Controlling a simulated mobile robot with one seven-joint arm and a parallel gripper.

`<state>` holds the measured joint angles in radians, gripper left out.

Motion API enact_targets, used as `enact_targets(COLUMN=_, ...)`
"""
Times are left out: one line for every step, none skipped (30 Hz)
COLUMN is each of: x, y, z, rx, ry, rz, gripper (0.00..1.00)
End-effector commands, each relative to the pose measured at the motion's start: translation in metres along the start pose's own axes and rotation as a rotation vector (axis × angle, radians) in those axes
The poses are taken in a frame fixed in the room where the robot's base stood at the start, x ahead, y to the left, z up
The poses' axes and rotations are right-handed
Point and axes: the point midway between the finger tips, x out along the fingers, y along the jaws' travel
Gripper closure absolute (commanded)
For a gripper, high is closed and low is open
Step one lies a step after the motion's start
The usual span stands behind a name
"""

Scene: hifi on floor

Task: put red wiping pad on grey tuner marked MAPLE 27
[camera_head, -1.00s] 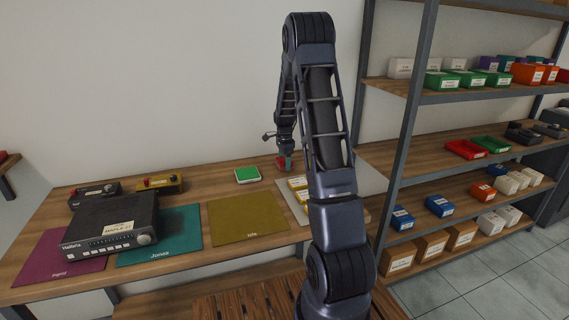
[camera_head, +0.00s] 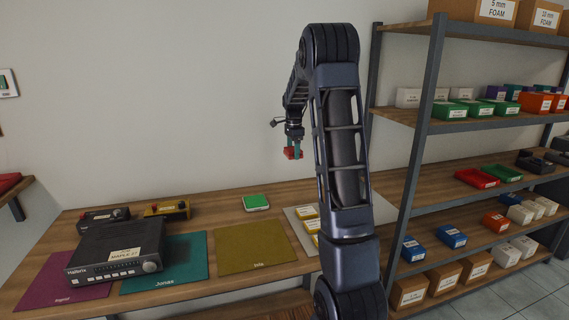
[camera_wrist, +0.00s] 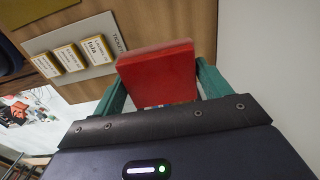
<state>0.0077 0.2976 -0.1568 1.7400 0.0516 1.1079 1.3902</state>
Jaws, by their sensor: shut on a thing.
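My gripper (camera_head: 293,147) is shut on the red wiping pad (camera_head: 292,154) and holds it in the air above the back of the table. In the wrist view the red pad (camera_wrist: 158,72) sits between my green fingers. The grey tuner (camera_head: 117,250), with a label reading MAPLE 27, lies at the left of the table across the purple and teal mats. Its top shows a paper label, and its front has a knob and buttons. The gripper is well to the right of the tuner and higher than it.
A green and white pad (camera_head: 256,202) lies near the table's back edge. An olive mat (camera_head: 252,247) is clear. A black box (camera_head: 104,218) and a yellow box (camera_head: 167,209) stand behind the tuner. Shelves (camera_head: 430,125) stand at right.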

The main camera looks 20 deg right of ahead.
Motion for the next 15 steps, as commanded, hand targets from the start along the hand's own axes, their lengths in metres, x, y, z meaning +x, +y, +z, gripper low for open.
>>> enact_targets(x=-0.004, y=0.0, z=0.0, rx=0.0, ry=0.0, rz=-0.001, gripper=0.46)
enact_targets(x=-0.005, y=0.0, z=0.0, rx=0.0, ry=0.0, rz=-0.001, gripper=0.46)
enact_targets(x=-0.006, y=0.0, z=0.0, rx=0.0, ry=0.0, rz=-0.001, gripper=0.46)
enact_targets(x=-0.007, y=0.0, z=0.0, rx=0.0, ry=0.0, rz=-0.001, gripper=0.46)
enact_targets(x=-0.007, y=0.0, z=0.0, rx=0.0, ry=0.0, rz=-0.001, gripper=0.46)
enact_targets(x=-0.008, y=0.0, z=0.0, rx=0.0, ry=0.0, rz=0.0, gripper=0.46)
enact_targets(x=-0.008, y=0.0, z=0.001, rx=-0.001, ry=0.0, rz=0.0, gripper=0.46)
enact_targets(x=-0.008, y=-0.001, z=0.002, rx=-0.004, ry=0.0, rz=0.0, gripper=0.46)
enact_targets(x=-0.008, y=-0.001, z=0.005, rx=-0.01, ry=0.0, rz=0.0, gripper=0.46)
enact_targets(x=-0.008, y=-0.002, z=0.008, rx=-0.017, ry=0.0, rz=0.0, gripper=0.46)
enact_targets(x=-0.009, y=-0.003, z=0.013, rx=-0.028, ry=0.0, rz=0.0, gripper=0.46)
enact_targets(x=-0.009, y=-0.004, z=0.021, rx=-0.046, ry=0.0, rz=0.0, gripper=0.46)
enact_targets(x=-0.01, y=-0.005, z=0.029, rx=-0.062, ry=0.0, rz=0.0, gripper=0.46)
enact_targets(x=-0.011, y=-0.007, z=0.037, rx=-0.081, ry=0.0, rz=0.0, gripper=0.46)
enact_targets(x=-0.013, y=-0.008, z=0.051, rx=-0.11, ry=0.0, rz=0.0, gripper=0.46)
